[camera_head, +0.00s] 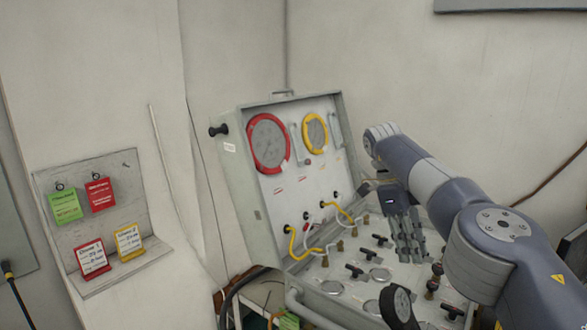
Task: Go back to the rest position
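My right arm comes in from the right, and my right gripper (408,250) points down over the lower valve panel. Its fingers look close together, but this angle does not show whether they are open or shut. No held object is visible. The air panel case (240,180) stands open, with a red-rimmed gauge (269,143) and a yellow-rimmed gauge (315,134) on its upright face. My gripper and arm hide part of the panel's right side. My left gripper is not in view.
Several black valve handles (368,253) and brass fittings sit on the lower panel, close to my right gripper. Yellow and white hoses (296,243) loop at the case's fold. On the left, a wall board (110,220) carries green, red and yellow tags. A dark round part (398,308) is at the front.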

